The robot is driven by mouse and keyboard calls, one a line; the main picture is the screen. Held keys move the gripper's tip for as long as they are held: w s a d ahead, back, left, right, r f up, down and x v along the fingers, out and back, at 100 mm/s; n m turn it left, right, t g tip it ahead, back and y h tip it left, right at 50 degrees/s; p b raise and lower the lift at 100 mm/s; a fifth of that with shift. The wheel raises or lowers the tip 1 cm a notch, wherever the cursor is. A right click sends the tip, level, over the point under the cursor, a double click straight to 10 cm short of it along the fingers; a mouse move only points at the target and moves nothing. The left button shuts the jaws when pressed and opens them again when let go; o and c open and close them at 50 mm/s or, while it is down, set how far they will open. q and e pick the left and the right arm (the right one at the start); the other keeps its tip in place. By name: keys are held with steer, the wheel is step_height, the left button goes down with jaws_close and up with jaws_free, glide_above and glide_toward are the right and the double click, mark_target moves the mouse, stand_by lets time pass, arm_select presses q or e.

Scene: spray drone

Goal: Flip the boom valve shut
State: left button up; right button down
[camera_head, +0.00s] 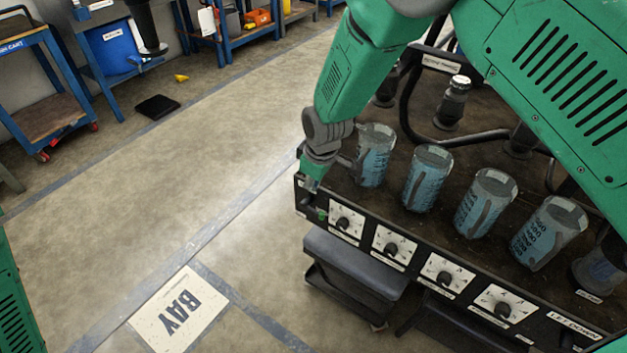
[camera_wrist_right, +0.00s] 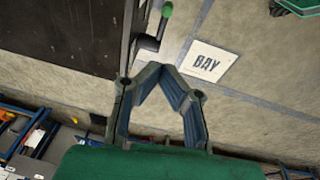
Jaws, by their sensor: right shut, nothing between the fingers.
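The boom valve appears as a small lever with a green tip (camera_head: 322,215) at the near left corner of the black panel (camera_head: 430,283). In the right wrist view, the green-tipped lever (camera_wrist_right: 164,14) stands out from the dark box side, ahead of the fingertips. My right gripper (camera_head: 309,186) is shut and empty, just above that corner in the head view. In the right wrist view its fingers (camera_wrist_right: 158,70) meet at the tips, with a visible gap to the lever. Whether the gripper touches any part of the valve is unclear. My left gripper is out of view.
Several blue measuring cups (camera_head: 429,178) stand in a row on the bench behind the panel's dials (camera_head: 392,250). A black hose (camera_head: 408,110) and a capped nozzle (camera_head: 453,103) are behind them.

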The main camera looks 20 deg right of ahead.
steer(key=b, duration=0.1)
glide_above(317, 212)
steer(key=a, duration=0.1)
steer(key=x, duration=0.5)
steer(key=shift+s+f, duration=0.15)
steer(key=shift+f, duration=0.3)
steer(key=shift+s+d+f, duration=0.4)
steer(key=shift+d+f, duration=0.05)
steer(key=shift+f, duration=0.3)
steer(key=shift+s+d+f, duration=0.2)
steer(key=shift+d+f, duration=0.05)
steer(key=shift+f, duration=0.15)
steer(key=shift+s+d, duration=0.1)
steer(key=shift+f+t+y, duration=0.15)
steer(key=shift+t+y, duration=0.15)
steer(key=shift+t, duration=0.2)
